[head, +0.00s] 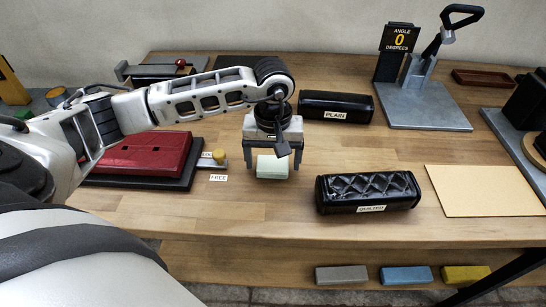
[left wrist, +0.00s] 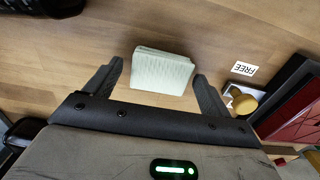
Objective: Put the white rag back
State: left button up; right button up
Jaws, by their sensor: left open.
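The white rag (head: 272,168) is a pale, slightly greenish folded block lying on the wooden table, left of the middle. My left gripper (head: 272,160) is over it, pointing down, open, with one finger on either side of the rag. In the left wrist view, the rag (left wrist: 163,72) sits between the spread fingertips of the left gripper (left wrist: 159,70), with a gap on each side. Whether the fingertips reach down to table level is hard to tell. My right gripper is not in view.
A black quilted roll (head: 368,191) lies right of the gripper; a plain one (head: 336,106) lies behind. A red pad (head: 145,154) and a knob (head: 219,156) by a FREE label are left. Grey (head: 341,274), blue (head: 406,275) and yellow (head: 466,274) blocks lie on the lower shelf.

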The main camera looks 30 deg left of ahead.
aim_at(273, 163)
pick_arm(q)
jog(key=shift+r, duration=0.2)
notch_tip(273, 163, up, 12)
jog(key=b, duration=0.1)
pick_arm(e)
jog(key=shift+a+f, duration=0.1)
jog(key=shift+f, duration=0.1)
pick_arm(q)
jog(key=shift+f, duration=0.1)
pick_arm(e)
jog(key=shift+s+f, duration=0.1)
